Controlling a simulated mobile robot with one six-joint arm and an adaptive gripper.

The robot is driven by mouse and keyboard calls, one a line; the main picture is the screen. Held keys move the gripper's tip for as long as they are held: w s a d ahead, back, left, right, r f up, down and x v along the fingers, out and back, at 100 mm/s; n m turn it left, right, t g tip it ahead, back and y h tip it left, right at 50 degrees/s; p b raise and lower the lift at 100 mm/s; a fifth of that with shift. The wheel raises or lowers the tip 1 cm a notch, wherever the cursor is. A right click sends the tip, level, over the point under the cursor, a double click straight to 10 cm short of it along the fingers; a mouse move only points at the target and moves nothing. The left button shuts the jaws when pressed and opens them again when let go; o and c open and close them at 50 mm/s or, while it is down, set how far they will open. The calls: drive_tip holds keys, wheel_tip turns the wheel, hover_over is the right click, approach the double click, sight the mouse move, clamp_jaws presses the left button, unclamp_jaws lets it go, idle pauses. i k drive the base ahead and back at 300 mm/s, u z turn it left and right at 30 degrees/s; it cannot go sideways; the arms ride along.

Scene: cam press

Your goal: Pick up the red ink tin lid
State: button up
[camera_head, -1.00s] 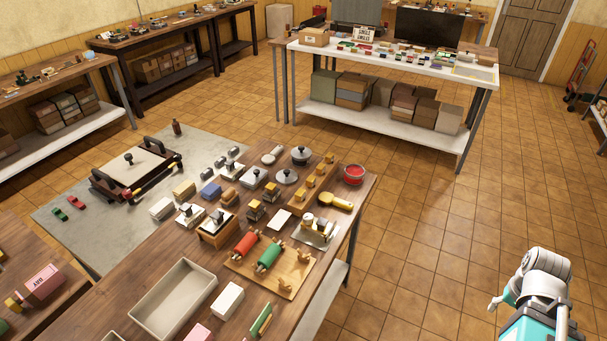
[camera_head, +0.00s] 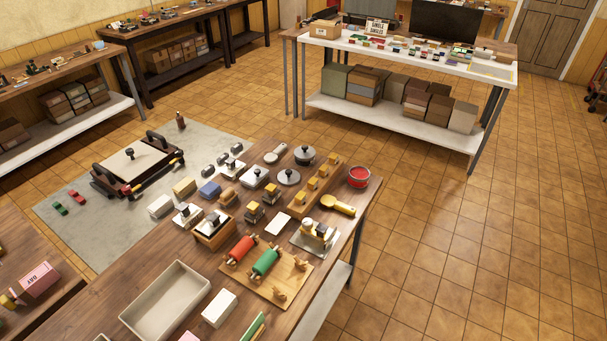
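A round red tin (camera_head: 359,176) stands at the far right corner of the near wooden table, close to the table's edge. My gripper is not in the frame.
The near wooden table (camera_head: 150,262) holds a beige tray (camera_head: 205,291), red and green rollers on a board, a yellow-handled tool (camera_head: 338,205) and several small blocks and stamps. Tiled floor (camera_head: 440,250) to its right is clear. A white-topped table (camera_head: 400,52) stands behind.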

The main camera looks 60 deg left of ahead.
sight(287, 177)
drive_tip(key=z, duration=0.25)
drive_tip(key=i, duration=1.8)
drive_tip(key=u, duration=2.8)
